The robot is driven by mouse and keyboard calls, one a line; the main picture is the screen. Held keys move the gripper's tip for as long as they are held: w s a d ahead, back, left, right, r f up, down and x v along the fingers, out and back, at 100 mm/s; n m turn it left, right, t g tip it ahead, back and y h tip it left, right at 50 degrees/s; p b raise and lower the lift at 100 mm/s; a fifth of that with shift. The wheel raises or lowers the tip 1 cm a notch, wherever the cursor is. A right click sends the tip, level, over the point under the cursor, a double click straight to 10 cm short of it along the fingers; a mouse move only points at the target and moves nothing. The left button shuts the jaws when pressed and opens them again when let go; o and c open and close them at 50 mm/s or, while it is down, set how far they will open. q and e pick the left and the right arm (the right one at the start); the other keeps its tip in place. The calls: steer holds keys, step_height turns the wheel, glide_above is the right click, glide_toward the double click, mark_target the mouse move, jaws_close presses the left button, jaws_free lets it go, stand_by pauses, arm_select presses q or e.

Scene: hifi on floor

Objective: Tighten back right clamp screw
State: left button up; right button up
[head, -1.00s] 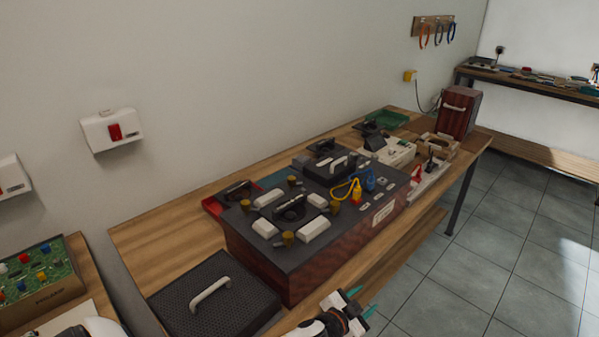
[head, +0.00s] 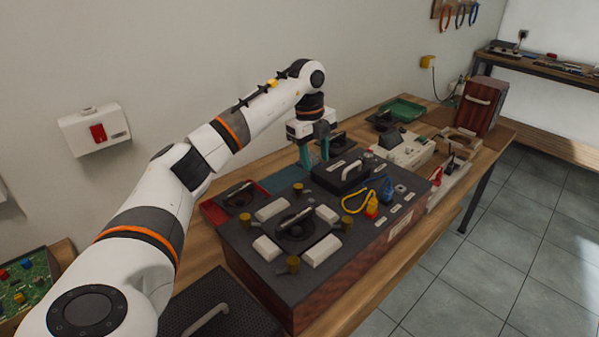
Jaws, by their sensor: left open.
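The hi-fi unit (head: 300,310) is a large dark box with wood-grain sides on the bench. Brass-coloured clamp screws stand around the round black part on its top: one at the back (head: 298,188), one at the right (head: 347,224), one at the front (head: 293,264) and one at the left (head: 246,220). I cannot tell which is named back right. My left gripper (head: 314,156) is open and points down, beyond the back screw and near the unit's far edge. It appears empty and apart from the screws. My right gripper is not in view.
A black lid with a handle (head: 342,174) lies on the unit, with yellow and blue cables (head: 355,203) beside it. A red tray (head: 214,211) sits behind the unit, and a black mesh panel (head: 240,318) lies at the front. A green tray (head: 405,108) is farther back.

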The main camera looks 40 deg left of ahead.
arm_select(q)
step_height(320, 180, up, 2)
steer(key=n+y, duration=0.1)
glide_above(298, 186)
steer(key=shift+g, duration=0.4)
step_height(298, 186, down, 10)
steer(key=shift+p, duration=0.85)
steer(key=shift+f, duration=0.7)
steer(key=shift+c, duration=0.6)
steer(key=c, duration=0.9)
